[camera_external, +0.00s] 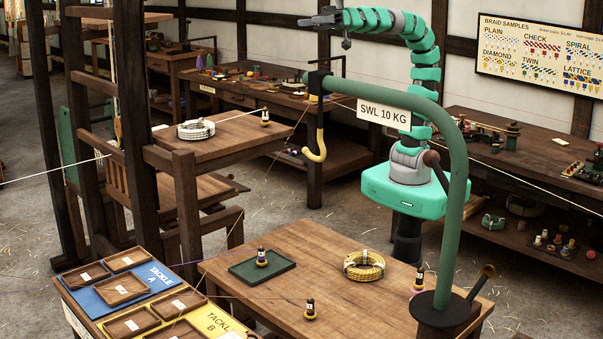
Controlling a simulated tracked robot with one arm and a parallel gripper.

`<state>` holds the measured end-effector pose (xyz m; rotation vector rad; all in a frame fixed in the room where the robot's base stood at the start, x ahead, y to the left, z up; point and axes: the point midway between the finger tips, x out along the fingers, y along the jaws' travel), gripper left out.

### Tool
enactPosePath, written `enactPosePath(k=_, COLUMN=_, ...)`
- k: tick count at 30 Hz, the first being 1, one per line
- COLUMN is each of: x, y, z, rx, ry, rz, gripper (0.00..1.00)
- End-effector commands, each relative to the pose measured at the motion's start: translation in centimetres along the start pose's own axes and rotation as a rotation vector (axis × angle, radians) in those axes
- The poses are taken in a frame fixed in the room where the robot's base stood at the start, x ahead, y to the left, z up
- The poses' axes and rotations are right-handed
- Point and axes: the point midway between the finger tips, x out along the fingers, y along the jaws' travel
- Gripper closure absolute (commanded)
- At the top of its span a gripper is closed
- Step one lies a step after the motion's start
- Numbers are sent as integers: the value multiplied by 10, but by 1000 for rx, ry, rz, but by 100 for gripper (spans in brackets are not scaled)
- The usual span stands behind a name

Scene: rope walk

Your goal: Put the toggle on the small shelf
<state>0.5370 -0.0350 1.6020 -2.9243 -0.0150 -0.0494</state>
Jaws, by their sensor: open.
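My gripper (308,21) is high above the scene at the end of my raised green arm, pointing left. It is open, with nothing seen between its fingers, and far from the things on the tables. I cannot make out for certain which thing is the toggle; it may be too small to tell or hidden. No piece stands out clearly as the small shelf either.
A green crane post (457,200) with a hook (317,150) rises at the front table's right. Tackle trays (122,289) sit front left. A white coil (196,129) lies on the left table. Thin cords cross the space.

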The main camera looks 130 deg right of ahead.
Motion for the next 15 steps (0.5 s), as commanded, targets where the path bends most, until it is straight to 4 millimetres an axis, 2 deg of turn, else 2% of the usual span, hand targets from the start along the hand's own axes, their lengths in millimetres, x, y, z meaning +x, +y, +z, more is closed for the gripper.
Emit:
enactPosePath(k=1, x=-11, y=-16, z=-1, rx=-45, ry=-43, rz=-24, gripper=57)
enactPosePath(k=4, x=-31, y=-33, z=2, rx=-121, ry=-133, rz=-30, gripper=57)
enactPosePath(k=9, x=-56, y=-37, z=7, rx=-196, ry=-232, rz=13, gripper=57)
enactPosePath(k=15, x=-63, y=-34, z=9, rx=-216, ry=-265, rz=37, gripper=57)
